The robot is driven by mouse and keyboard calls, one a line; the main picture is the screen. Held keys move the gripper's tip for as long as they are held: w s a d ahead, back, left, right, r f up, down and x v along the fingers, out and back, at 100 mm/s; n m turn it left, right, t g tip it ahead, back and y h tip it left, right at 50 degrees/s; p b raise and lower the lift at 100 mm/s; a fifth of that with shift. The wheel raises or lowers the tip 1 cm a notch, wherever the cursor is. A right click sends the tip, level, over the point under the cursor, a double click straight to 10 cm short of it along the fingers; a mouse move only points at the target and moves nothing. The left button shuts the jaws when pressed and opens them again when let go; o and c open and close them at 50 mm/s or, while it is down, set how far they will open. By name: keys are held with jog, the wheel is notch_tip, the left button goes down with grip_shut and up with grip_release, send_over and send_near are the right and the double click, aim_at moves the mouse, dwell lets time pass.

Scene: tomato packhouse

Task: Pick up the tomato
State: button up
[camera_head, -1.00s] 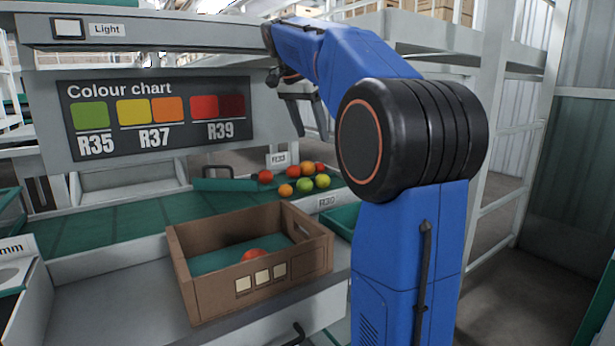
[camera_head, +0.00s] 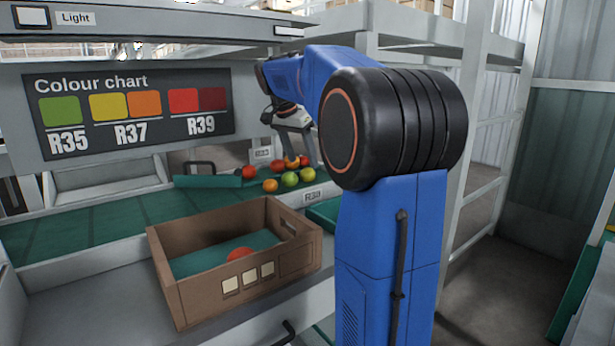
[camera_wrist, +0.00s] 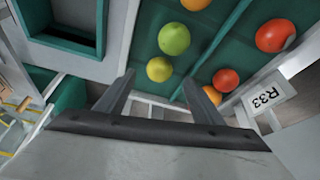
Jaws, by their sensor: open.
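Several loose tomatoes, red, orange and yellow-green, lie in a group on the green belt, with a red tomato (camera_head: 249,171) at the group's left. In the wrist view a green tomato (camera_wrist: 174,38), a yellow one (camera_wrist: 159,69), an orange-red one (camera_wrist: 275,35) and a red one (camera_wrist: 226,79) lie beyond my fingers. An orange tomato is partly hidden by a finger. My gripper (camera_wrist: 160,92) is open, with nothing between its fingers. In the head view my gripper (camera_head: 296,150) hangs over the back of the group. Another red tomato (camera_head: 240,254) lies in the brown crate (camera_head: 222,299).
The crate stands in front of the green belt (camera_head: 90,232). A label R33 (camera_wrist: 266,95) stands beside the tomatoes. A green bar with a black handle (camera_head: 207,182) lies left of the group. The colour chart panel (camera_head: 130,108) hangs above the belt.

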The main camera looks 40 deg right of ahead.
aim_at(306, 169)
jog(key=shift+x, duration=2.8)
jog(key=shift+c, duration=0.6)
jog(key=shift+s, duration=0.1)
jog(key=c, duration=0.7)
